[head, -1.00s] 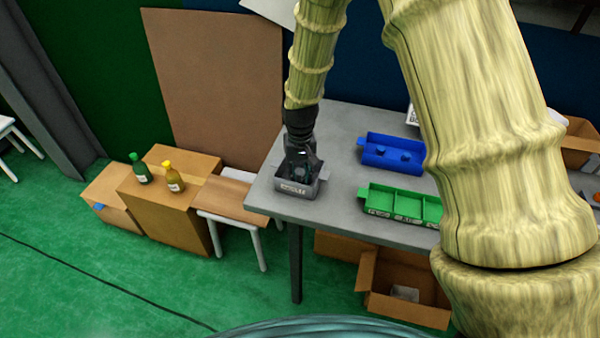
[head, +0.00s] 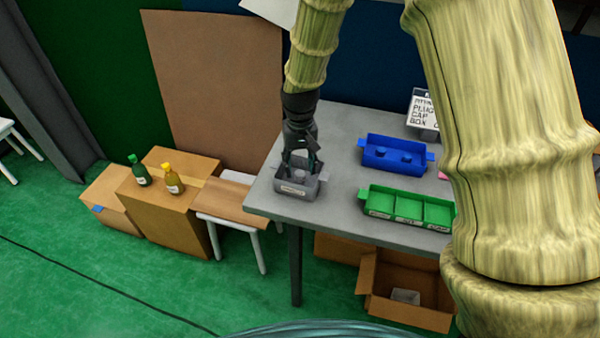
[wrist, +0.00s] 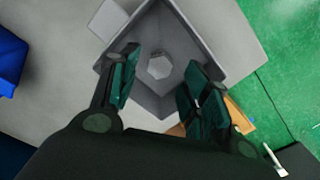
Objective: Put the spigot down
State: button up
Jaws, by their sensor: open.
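A small grey bin (head: 297,189) with a label on its front stands at the left end of the grey table. In the wrist view, a pale grey, many-sided piece (wrist: 159,66), apparently the spigot, lies inside the bin (wrist: 205,28). My gripper (head: 301,162) is above the bin, pointing down. In the wrist view my gripper (wrist: 157,92) has its two green-padded fingers apart, with nothing between them. The piece is beyond the fingertips and apart from them. In the head view the fingers largely hide the bin's inside.
A blue tray (head: 393,154) with blue bumps and a green three-part tray (head: 408,206) stand to the right on the table (head: 336,160). A labelled box (head: 422,110) is behind them. Cartons with two bottles (head: 172,179) stand left of the table.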

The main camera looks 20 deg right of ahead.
aim_at(300, 173)
notch_tip(300, 173, up, 8)
jog(key=b, duration=0.1)
jog(key=shift+f, duration=0.2)
dwell(0.3)
